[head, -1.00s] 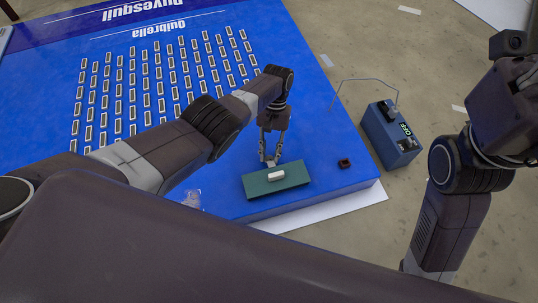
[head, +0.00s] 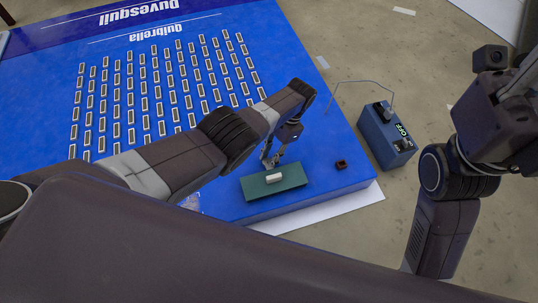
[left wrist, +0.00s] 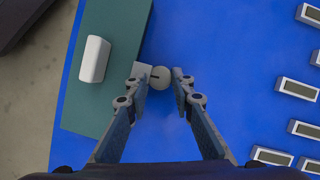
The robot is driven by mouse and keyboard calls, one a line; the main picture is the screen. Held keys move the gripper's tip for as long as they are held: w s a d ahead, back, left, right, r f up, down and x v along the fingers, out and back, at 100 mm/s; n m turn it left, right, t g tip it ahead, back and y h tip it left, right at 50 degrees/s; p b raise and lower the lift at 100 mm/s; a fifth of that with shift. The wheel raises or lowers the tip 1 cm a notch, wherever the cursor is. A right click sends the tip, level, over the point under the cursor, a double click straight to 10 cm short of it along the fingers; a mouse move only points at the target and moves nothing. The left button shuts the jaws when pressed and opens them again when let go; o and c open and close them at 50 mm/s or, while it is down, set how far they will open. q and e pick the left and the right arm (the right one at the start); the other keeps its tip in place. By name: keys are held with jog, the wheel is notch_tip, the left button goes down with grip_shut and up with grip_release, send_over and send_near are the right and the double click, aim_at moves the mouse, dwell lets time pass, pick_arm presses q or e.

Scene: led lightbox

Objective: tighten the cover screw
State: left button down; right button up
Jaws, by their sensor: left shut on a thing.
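The cover screw (left wrist: 159,77) shows a round pale head with a dark slot, in the left wrist view. It sits at the edge of a green plate (left wrist: 121,25), beside a small grey tab. My left gripper (left wrist: 160,80) is shut on the screw, one finger on each side of the head. In the head view my left gripper (head: 267,164) is at the far edge of the green plate (head: 292,177), and the screw is too small to make out. A white block (head: 273,178) lies on the plate. My right gripper's fingers are not in the picture.
The blue panel (head: 215,140) carries rows of small pale-framed modules (head: 161,128). A small dark brown block (head: 341,165) sits near its right corner. A blue box with a display reading OFF (head: 386,138) and a thin wire stands on the floor to the right.

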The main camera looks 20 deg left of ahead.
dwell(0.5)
pick_arm(q)
jog(key=c, duration=1.9)
grip_release()
jog(key=shift+c, duration=0.2)
